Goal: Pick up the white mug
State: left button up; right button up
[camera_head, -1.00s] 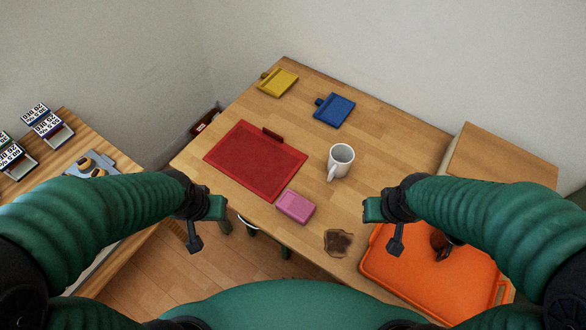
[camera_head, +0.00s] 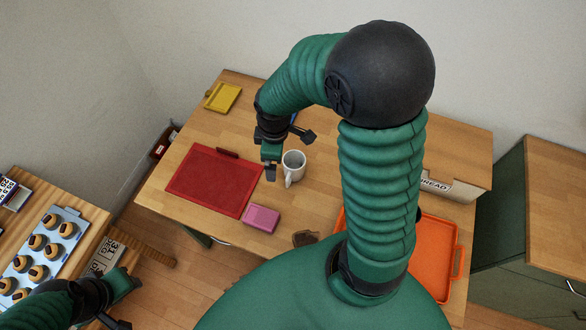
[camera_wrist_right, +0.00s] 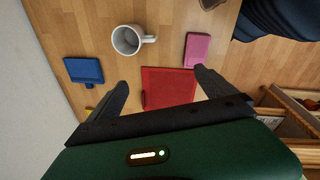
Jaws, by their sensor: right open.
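The white mug (camera_head: 293,163) stands upright on the wooden table, right of the red mat (camera_head: 214,181), with its handle toward the near side. It also shows in the right wrist view (camera_wrist_right: 126,40), beyond the fingertips and left of centre, its handle pointing right. My right gripper (camera_head: 271,174) is just left of the mug in the head view. In the wrist view its fingers (camera_wrist_right: 163,78) are spread apart with nothing between them. My left gripper (camera_head: 136,281) is low at the left, away from the mug; its jaw gap is not clear.
A pink box (camera_head: 261,218) lies near the mug. A brown patterned item (camera_head: 304,238) and an orange tray (camera_head: 434,260) are at the near side. A yellow item (camera_head: 223,97) lies at the far left. A blue item (camera_wrist_right: 84,70) is partly hidden by my right arm in the head view.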

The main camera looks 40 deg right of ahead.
jog(key=w+d+f+n+g, duration=0.1)
jog(key=w+d+f+n, duration=0.3)
jog(key=d+n, duration=0.5)
jog(key=n, duration=0.2)
send_near(293, 155)
jog(key=s+a, duration=0.2)
jog(key=a, duration=0.1)
jog(key=shift+y, duration=0.3)
jog(key=f, duration=0.2)
jog(key=d+f, duration=0.1)
jog(key=f, duration=0.2)
jog(key=shift+d+f, duration=0.2)
jog(key=f, duration=0.1)
jog(key=f+p, duration=0.1)
jog(key=a+f, duration=0.1)
jog(key=shift+s+f, duration=0.35)
jog(key=shift+f, duration=0.05)
jog(key=shift+w+a+f, duration=0.1)
jog(key=shift+f, duration=0.2)
jog(key=shift+d, duration=0.3)
jog(key=c, duration=0.9)
jog(key=shift+a, duration=0.15)
jog(key=c, duration=0.9)
pick_arm(q)
jog(key=shift+w+a+r, duration=0.1)
jog(key=shift+r, duration=0.7)
